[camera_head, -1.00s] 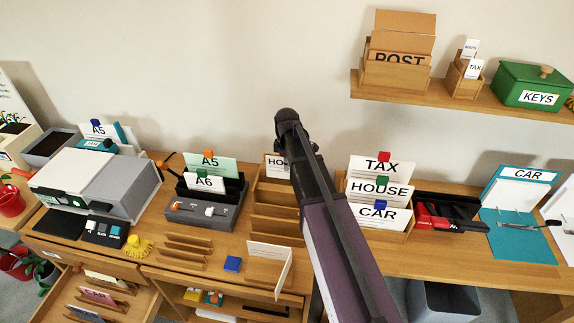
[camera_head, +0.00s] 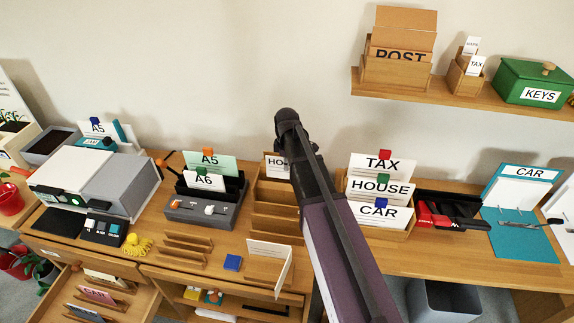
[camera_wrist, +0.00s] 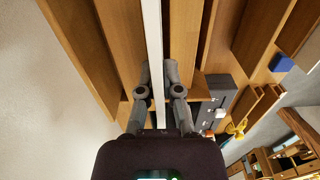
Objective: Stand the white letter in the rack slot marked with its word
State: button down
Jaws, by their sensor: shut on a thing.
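A white letter (camera_wrist: 152,30) shows edge-on in the wrist view, a thin upright strip. My gripper (camera_wrist: 157,75) is shut on it, one finger on each side. Wooden slats of a rack run on both sides of the letter; I cannot tell how deep it sits. In the head view, a white card reading "HO" (camera_head: 276,167) stands at the back of the stepped wooden rack (camera_head: 276,224); my arm hides the rest of its word. My gripper is hidden there. To the right, a wooden holder (camera_head: 397,236) has cards TAX (camera_head: 384,164), HOUSE (camera_head: 370,184) and CAR (camera_head: 376,211).
A grey sorter (camera_head: 205,212) with A5 and A6 cards stands left of the rack. A blue cube (camera_head: 232,263) and a folded white card (camera_head: 284,273) are near the front edge. A red-and-black stapler-like item (camera_head: 440,214) lies right of the holder. A shelf (camera_head: 440,96) hangs above.

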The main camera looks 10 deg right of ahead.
jog(key=shift+f+b, duration=0.4)
jog(key=shift+f+b, duration=0.6)
jog(key=c, duration=0.7)
grip_release()
jog(key=shift+r, duration=0.1)
jog(key=o, duration=0.5)
jog(key=shift+r+p, duration=4)
jog(key=shift+p, duration=0.1)
